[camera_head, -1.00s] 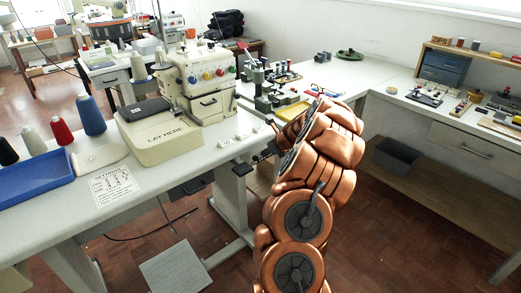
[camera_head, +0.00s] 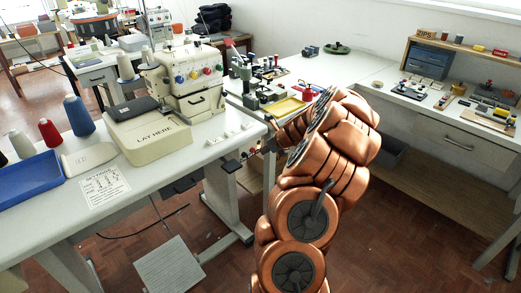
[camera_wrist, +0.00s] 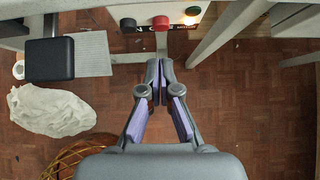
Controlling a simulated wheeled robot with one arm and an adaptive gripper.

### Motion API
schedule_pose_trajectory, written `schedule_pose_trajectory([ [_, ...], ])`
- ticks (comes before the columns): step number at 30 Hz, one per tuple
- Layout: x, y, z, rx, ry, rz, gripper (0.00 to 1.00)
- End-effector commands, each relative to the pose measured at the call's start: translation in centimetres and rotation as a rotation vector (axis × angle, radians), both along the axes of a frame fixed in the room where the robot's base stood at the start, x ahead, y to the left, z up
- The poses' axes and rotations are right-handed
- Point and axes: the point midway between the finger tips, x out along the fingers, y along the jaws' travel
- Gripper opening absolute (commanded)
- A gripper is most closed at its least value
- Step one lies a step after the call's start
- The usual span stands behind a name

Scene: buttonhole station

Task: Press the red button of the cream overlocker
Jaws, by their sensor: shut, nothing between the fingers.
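The cream overlocker (camera_head: 188,80) stands on the white table in the head view, with coloured dials on its front. In the wrist view a red button (camera_wrist: 161,22) sits on a dark strip at the table's front edge, between a black knob (camera_wrist: 128,25) and a green button (camera_wrist: 193,11). My gripper (camera_wrist: 160,64) is shut and empty. Its fingertips lie below the red button in the picture, and a gap shows between them. In the head view my gripper is at the table's right front corner, small and partly hidden by my arm.
A cream box marked "LAY HERE" (camera_head: 150,140), thread cones and a blue tray (camera_head: 30,180) stand on the table. Table legs and a grey pedal plate (camera_head: 168,265) are below. In the wrist view a white bag (camera_wrist: 50,110) and an orange wire basket (camera_wrist: 75,155) lie on the floor.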

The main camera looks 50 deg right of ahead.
Motion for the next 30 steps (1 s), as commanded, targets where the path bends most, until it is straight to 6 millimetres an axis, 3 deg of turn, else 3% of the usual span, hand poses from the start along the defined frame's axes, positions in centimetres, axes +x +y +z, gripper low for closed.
schedule_pose_trajectory([
  [6,-2.7,0.0,2.8,-0.003,-0.001,-0.006,0.00],
  [12,-4.0,0.1,4.1,-0.003,0.000,-0.006,0.00],
  [30,-4.2,0.4,4.5,-0.001,0.001,-0.001,0.00],
])
